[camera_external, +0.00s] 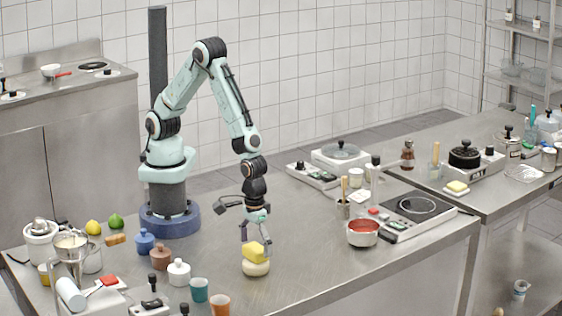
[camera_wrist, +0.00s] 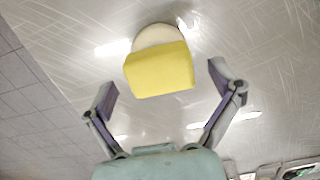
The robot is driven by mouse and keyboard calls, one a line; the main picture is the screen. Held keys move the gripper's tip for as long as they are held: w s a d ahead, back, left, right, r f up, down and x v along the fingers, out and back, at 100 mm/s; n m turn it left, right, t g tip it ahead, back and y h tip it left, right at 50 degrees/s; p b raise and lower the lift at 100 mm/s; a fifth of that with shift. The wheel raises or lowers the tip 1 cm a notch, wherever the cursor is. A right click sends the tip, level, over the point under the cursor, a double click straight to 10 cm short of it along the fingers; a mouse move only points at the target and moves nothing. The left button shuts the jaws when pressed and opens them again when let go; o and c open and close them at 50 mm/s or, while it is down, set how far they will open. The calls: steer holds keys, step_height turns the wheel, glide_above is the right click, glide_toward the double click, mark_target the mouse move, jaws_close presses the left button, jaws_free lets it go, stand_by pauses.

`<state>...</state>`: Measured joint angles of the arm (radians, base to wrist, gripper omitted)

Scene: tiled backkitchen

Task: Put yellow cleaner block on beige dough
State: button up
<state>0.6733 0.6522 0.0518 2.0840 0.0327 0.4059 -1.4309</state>
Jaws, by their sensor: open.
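The yellow cleaner block (camera_external: 254,252) rests on top of the beige dough (camera_external: 256,269), a rounded lump on the steel table. In the wrist view the yellow block (camera_wrist: 158,70) covers much of the dough (camera_wrist: 158,35), whose pale edge shows behind it. My gripper (camera_external: 257,238) is just above the block in the external view. In the wrist view its two fingers (camera_wrist: 170,88) are spread wide, with clear gaps on both sides of the block. It holds nothing.
A teal cup (camera_external: 199,290) and an orange cup (camera_external: 220,305) stand left of the dough, near a white pot (camera_external: 179,272). A pan of red sauce (camera_external: 363,233) stands to the right. The table between dough and pan is clear.

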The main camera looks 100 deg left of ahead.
mark_target(255, 247)
steer(key=a+r+m, duration=0.1)
steer(key=a+r, duration=0.3)
steer(key=r, duration=1)
steer(key=s+a+r+m, duration=0.3)
steer(key=s+a, duration=0.4)
steer(key=a, duration=0.1)
steer(key=s+a+r+m, duration=0.3)
steer(key=s+a, duration=0.4)
steer(key=a, duration=0.2)
steer(key=shift+s+a+m+y, duration=0.15)
steer(key=shift+a+m+y, duration=0.1)
steer(key=shift+m+y, duration=0.15)
